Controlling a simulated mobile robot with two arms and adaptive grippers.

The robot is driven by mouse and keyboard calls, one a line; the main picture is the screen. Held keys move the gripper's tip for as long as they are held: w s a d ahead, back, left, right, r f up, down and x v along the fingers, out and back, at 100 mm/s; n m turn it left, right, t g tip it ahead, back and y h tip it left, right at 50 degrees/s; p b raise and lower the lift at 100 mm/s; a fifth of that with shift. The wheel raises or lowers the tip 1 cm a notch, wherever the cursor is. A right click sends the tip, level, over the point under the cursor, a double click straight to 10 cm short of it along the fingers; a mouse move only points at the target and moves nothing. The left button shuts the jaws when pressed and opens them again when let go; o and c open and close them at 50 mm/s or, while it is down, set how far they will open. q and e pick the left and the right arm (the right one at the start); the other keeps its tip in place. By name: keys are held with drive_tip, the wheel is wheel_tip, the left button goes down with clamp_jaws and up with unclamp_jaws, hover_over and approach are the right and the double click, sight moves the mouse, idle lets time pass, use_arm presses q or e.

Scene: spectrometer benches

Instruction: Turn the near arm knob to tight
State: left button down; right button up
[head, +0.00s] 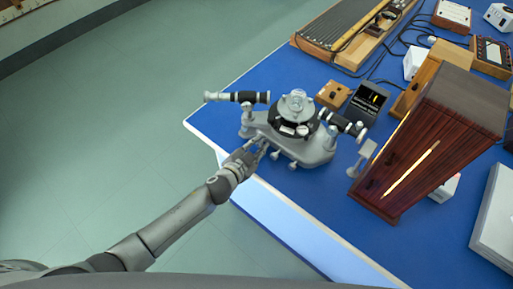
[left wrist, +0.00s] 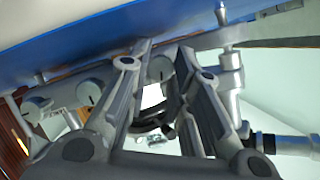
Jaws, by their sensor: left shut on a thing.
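A grey spectrometer (head: 318,150) with a dark round table and two telescope-like tubes stands at the near left edge of the blue bench. Small knobs (head: 275,155) stick out of the near side of its base. My left gripper (head: 258,147) reaches to this side from the lower left. In the left wrist view its fingers (left wrist: 164,54) are closed around a small grey knob (left wrist: 160,69) with a dark mark on its face. Another marked knob (left wrist: 89,93) sits beside it, outside the fingers. I cannot read any setting. My right gripper is out of view.
A tall reddish-brown wooden cabinet (head: 430,135) stands right of the spectrometer, with a small grey stand (head: 362,158) between. A small wooden box (head: 333,94) and a black display box (head: 367,101) stand behind. The floor (head: 100,130) at left is clear.

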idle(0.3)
use_arm(q)
drive_tip(key=c, duration=1.3)
unclamp_jaws()
